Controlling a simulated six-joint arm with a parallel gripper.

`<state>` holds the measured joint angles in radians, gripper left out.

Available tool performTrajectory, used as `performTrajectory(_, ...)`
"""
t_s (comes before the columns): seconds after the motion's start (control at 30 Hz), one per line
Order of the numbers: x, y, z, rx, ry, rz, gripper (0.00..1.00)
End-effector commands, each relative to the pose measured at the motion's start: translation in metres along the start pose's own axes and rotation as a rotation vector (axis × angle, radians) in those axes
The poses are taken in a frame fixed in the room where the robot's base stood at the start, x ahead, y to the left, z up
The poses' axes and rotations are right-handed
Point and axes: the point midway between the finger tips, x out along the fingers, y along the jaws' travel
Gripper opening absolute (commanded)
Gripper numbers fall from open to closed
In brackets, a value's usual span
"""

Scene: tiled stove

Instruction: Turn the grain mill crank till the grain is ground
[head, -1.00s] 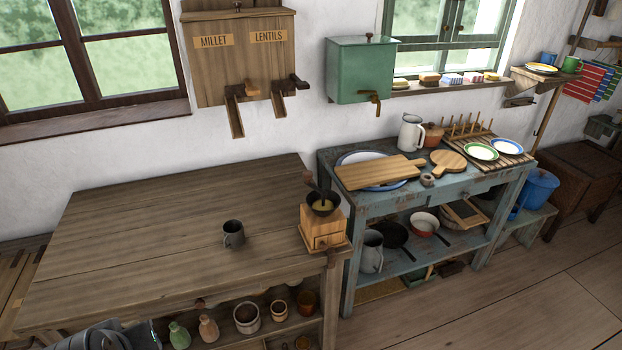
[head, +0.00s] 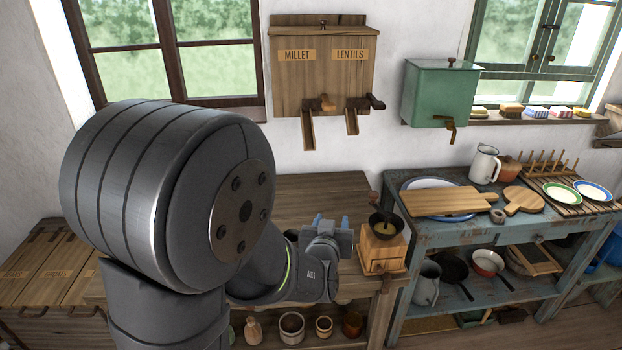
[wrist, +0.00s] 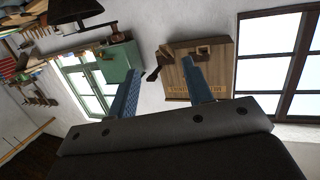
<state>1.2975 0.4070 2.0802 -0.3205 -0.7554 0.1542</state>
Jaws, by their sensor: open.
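The grain mill (head: 382,254) is a wooden box with a dark bowl-shaped hopper (head: 386,230) on top, standing at the right end of the brown table. Yellowish grain shows in the hopper. The crank rises above it, its wooden knob (head: 374,198) at the upper left. My gripper (head: 332,219) is just left of the mill, with its blue fingers upward, apart from the crank. In the wrist view my gripper (wrist: 162,66) is open, with nothing between the fingers.
A wooden millet and lentils dispenser (head: 322,75) and a green tank (head: 438,95) are on the wall behind. A blue worktable (head: 420,228) with boards and dishes stands right of the brown table (head: 310,188). My arm hides much of the brown table's left part.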

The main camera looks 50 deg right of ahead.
Motion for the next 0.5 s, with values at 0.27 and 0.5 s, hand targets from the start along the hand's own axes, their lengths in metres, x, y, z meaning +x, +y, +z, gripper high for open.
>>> performTrajectory(0.27, 0.021, 0.074, 0.028, 0.040, 0.146, 0.058, 0.46)
performTrajectory(0.5, 0.028, 0.087, 0.031, 0.047, 0.184, 0.065, 0.46)
